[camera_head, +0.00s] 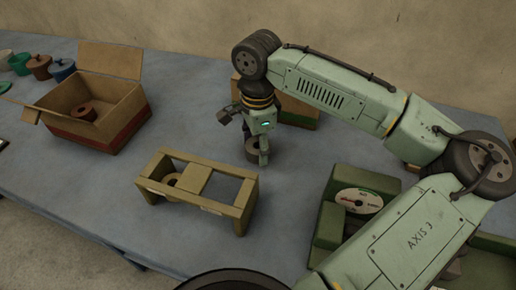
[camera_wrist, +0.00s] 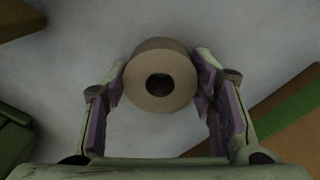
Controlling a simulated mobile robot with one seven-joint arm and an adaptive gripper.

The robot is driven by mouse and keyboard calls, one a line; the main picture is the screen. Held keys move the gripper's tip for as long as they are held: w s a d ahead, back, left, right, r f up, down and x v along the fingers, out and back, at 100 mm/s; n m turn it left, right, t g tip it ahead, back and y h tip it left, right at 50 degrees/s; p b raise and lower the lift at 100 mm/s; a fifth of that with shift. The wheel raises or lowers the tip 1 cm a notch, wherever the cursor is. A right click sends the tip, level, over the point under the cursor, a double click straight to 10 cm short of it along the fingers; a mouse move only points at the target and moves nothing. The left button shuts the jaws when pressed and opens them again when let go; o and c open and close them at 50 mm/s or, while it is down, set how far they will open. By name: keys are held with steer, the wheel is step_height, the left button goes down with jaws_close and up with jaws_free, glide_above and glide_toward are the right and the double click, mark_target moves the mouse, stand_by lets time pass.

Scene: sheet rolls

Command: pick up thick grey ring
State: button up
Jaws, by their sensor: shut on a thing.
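The thick grey ring (camera_wrist: 160,52) is a wide, brownish-grey roll with a round hole, seen face-on in the wrist view. In the head view the ring (camera_head: 251,148) shows small and dark below my wrist, partly covered by a finger. My gripper (camera_wrist: 162,82) has its purple-padded fingers on both sides of the ring, shut on it near the fingertips. In the head view my gripper (camera_head: 250,142) points down over the blue-grey table. I cannot tell whether the ring touches the table.
A wooden frame (camera_head: 242,208) with a ring inside stands in front, left of my gripper. An open carton (camera_head: 127,108) holding a brown ring is at left. A green holder (camera_head: 328,221) with a white disc is at right. A box (camera_head: 300,112) stands behind my gripper. Several pots (camera_head: 39,66) stand far left.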

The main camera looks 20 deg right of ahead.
steer(key=shift+c, duration=1.3)
steer(key=shift+r, duration=0.1)
